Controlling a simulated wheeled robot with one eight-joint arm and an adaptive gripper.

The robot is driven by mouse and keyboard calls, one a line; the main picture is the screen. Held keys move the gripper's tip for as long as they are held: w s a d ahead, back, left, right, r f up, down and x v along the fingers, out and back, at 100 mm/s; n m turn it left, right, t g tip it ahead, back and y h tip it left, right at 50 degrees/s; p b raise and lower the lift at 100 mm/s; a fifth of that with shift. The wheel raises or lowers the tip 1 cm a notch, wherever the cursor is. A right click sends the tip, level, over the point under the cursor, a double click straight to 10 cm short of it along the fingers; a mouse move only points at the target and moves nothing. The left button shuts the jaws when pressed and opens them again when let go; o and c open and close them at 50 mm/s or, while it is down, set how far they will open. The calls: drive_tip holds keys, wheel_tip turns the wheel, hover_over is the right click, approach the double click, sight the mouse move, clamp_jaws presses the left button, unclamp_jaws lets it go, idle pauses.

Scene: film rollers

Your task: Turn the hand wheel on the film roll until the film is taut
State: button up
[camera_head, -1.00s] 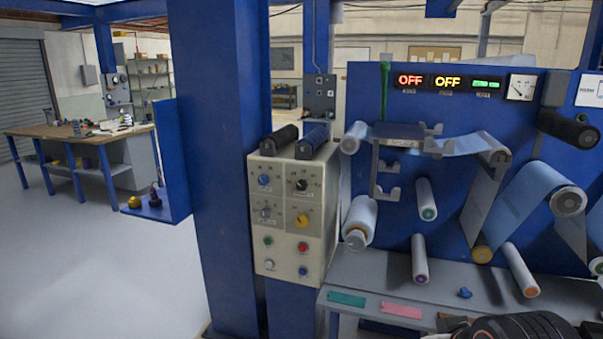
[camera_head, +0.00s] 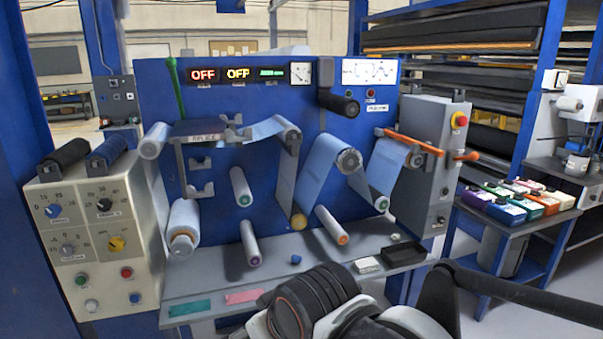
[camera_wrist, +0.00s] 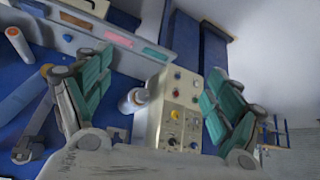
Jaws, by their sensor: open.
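The film (camera_head: 265,128) is a pale blue web over rollers on the blue machine panel in the head view. It hangs in slanted spans around a roller with a grey ridged end (camera_head: 349,160). A thick white roll (camera_head: 183,222) with a grey end sits at lower left. I cannot tell for certain which part is the hand wheel. My gripper (camera_wrist: 160,72) shows in the wrist view with its green-padded fingers wide apart and nothing between them. It is clear of the film and rollers. The control box and a white roll (camera_wrist: 132,101) lie beyond it.
A cream control box (camera_head: 95,230) with knobs stands left of the panel. A grey shelf (camera_head: 300,262) juts out below the rollers. An orange bar (camera_head: 410,141) sticks out at the right by a grey cabinet. A table with coloured boxes (camera_head: 505,208) stands farther right.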

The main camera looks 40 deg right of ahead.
sight(181, 250)
idle(0.4)
drive_tip(key=w+d+r+m+t+h+p, duration=0.1)
drive_tip(key=w+d+t+h, duration=0.15)
drive_tip(key=w, duration=1.45)
drive_tip(key=w+d+r+m+t+h+p, duration=0.1)
drive_tip(key=w+d+r+m+t+h, duration=0.15)
drive_tip(key=w, duration=1.35)
drive_tip(key=w+a+f+t+h+p, duration=0.15)
drive_tip(key=w+a+f, duration=0.25)
drive_tip(key=w+f, duration=0.6)
drive_tip(key=w+a+f+n+t, duration=0.1)
drive_tip(key=w+a+f+t, duration=0.15)
drive_tip(key=f, duration=0.35)
drive_tip(key=w+a+f+n+t, duration=0.1)
drive_tip(key=w+a+f, duration=0.15)
drive_tip(key=f, duration=0.25)
drive_tip(key=shift+y, duration=0.45)
drive_tip(key=b+x, duration=0.3)
drive_tip(key=x, duration=0.8)
drive_tip(key=shift+w+f, duration=0.15)
drive_tip(key=shift+w, duration=0.05)
drive_tip(key=shift+w+d, duration=0.15)
drive_tip(key=shift+w, duration=0.55)
